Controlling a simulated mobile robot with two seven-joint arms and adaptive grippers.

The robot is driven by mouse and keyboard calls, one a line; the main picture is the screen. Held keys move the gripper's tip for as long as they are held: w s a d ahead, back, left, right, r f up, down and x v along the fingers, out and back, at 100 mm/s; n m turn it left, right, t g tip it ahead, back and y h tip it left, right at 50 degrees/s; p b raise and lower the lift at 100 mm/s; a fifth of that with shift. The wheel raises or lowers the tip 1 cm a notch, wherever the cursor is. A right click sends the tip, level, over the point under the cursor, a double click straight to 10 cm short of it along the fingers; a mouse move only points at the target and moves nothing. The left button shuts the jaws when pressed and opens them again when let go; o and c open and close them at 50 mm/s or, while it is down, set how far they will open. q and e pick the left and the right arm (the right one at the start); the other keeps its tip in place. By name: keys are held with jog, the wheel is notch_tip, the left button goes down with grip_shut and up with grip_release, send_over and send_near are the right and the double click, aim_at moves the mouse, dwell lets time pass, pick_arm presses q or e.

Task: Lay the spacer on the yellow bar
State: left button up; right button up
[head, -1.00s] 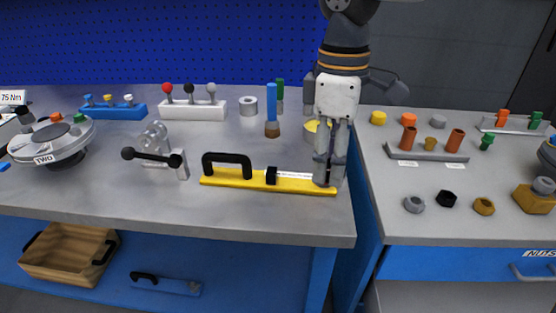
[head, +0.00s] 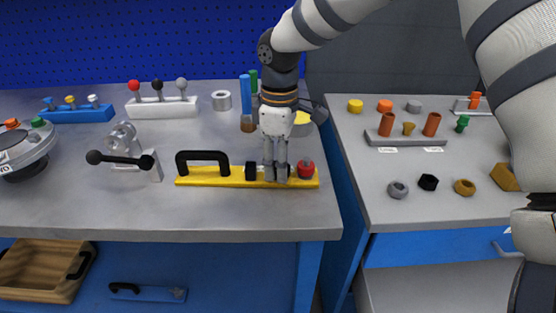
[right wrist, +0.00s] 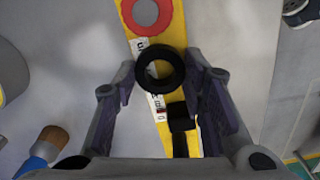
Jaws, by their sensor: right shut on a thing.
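The yellow bar (head: 225,181) lies on the grey bench with a black handle (head: 203,158) at its left part and a black block (head: 251,171) at its middle. A red round piece (head: 305,169) sits at its right end. My right gripper (head: 277,178) points down over the bar between block and red piece. In the right wrist view, a black ring (right wrist: 160,52), which seems to be the spacer, is between the fingers (right wrist: 160,88) over the bar's white label strip. The fingers are shut on it. I cannot tell whether it touches the bar. My left gripper is out of view.
Behind the bar stand a brush (head: 248,124) and a grey ring (head: 221,100). A clamp with a black lever (head: 122,158) is at the left. The bench in front of the bar is clear. A second bench at the right holds several nuts (head: 398,189).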

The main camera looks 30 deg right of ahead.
jog(key=o, duration=1.3)
jog(key=shift+f, duration=0.1)
jog(key=shift+c, duration=0.2)
notch_tip(320, 180, up, 12)
jog(key=shift+r, duration=0.2)
jog(key=shift+f, duration=0.1)
